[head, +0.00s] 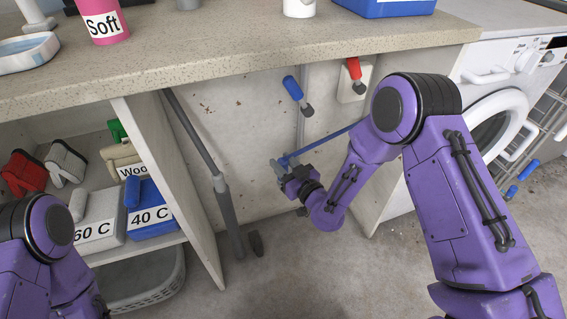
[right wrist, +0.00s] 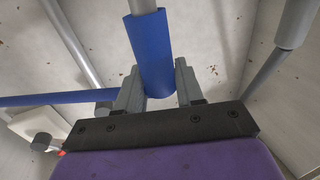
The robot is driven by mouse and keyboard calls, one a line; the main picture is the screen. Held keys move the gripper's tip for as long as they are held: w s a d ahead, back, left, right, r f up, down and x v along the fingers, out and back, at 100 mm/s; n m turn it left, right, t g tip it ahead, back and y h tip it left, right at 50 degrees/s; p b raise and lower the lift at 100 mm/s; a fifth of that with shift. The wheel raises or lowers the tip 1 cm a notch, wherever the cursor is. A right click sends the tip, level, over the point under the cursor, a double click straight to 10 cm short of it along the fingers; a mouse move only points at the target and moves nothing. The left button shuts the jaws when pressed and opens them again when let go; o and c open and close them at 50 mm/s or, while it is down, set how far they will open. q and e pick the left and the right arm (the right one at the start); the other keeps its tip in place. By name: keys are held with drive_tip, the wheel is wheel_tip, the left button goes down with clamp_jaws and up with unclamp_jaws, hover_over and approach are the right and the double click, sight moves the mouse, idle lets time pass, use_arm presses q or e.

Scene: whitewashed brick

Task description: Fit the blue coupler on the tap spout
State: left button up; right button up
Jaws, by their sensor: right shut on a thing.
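The blue coupler (right wrist: 150,50) is a short blue sleeve between the two fingers of my right gripper (right wrist: 158,90) in the right wrist view. The fingers are shut on its lower part, and a grey rod shows at its upper end. In the head view my right gripper (head: 284,170) is low in front of the wall, below and apart from the blue-handled tap (head: 293,88) with its dark spout (head: 307,109). A thin blue hose (head: 320,142) runs from the gripper up to the right behind my arm. My left gripper is out of view.
A red-handled tap (head: 354,69) is on a white plate to the right. A grey leaning pipe (head: 192,135) stands left of the gripper. The countertop (head: 230,60) overhangs the wall. Shelves with boxes are left, a washing machine (head: 490,120) right.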

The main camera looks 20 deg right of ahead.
drive_tip(key=shift+f+b, duration=0.65)
drive_tip(key=shift+f, duration=0.2)
drive_tip(key=o, duration=1.2)
drive_tip(key=p+v, duration=0.1)
drive_tip(key=v, duration=0.9)
drive_tip(key=shift+s+d, duration=0.1)
drive_tip(key=shift+s, duration=0.2)
